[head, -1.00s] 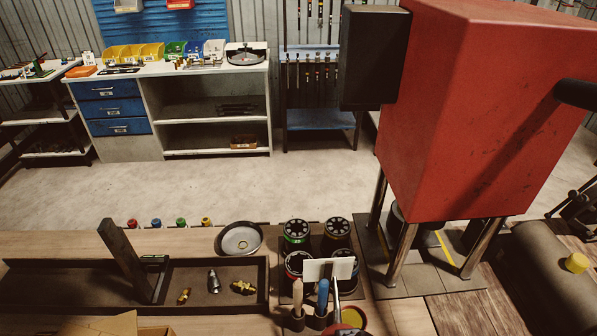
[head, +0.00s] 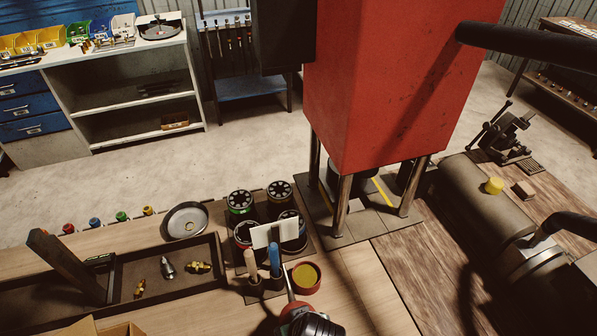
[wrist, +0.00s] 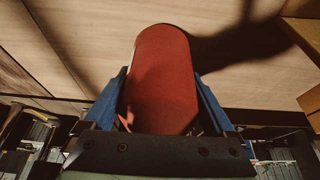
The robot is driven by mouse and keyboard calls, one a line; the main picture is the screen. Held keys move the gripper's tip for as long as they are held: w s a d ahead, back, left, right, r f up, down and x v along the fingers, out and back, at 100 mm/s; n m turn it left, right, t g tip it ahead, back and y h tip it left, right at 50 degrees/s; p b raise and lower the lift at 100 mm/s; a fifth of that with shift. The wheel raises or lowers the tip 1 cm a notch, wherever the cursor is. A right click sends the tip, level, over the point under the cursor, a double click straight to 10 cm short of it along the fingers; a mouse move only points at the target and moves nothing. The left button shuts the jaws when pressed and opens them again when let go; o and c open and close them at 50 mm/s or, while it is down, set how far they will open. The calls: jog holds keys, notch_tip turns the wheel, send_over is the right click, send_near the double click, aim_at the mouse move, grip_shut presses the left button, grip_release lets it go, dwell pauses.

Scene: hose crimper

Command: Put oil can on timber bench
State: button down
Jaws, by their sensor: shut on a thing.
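The oil can is a red cylinder (wrist: 163,80) between the two blue fingers of my gripper (wrist: 162,100) in the wrist view. The gripper is shut on it. In the head view, the red top of the can (head: 294,310) and its thin upright spout show at the bottom edge, beside the dark end of my arm. Its lower part is hidden there. A wooden bench top fills the front, pale wood (head: 350,290) in the middle and darker planks (head: 455,300) to the right. I cannot tell whether the can touches the wood.
A red tin with yellow contents (head: 306,279) stands close to the can. Tool handles, several dark round dies (head: 240,200) and a tray of fittings (head: 125,300) are left. The red machine (head: 375,90) stands behind, a grey cylinder (head: 470,205) right. Pale wood right of the can is clear.

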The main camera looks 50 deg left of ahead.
grip_release()
jog(key=shift+f, duration=0.1)
jog(key=v, duration=1.2)
jog(key=shift+b, duration=0.45)
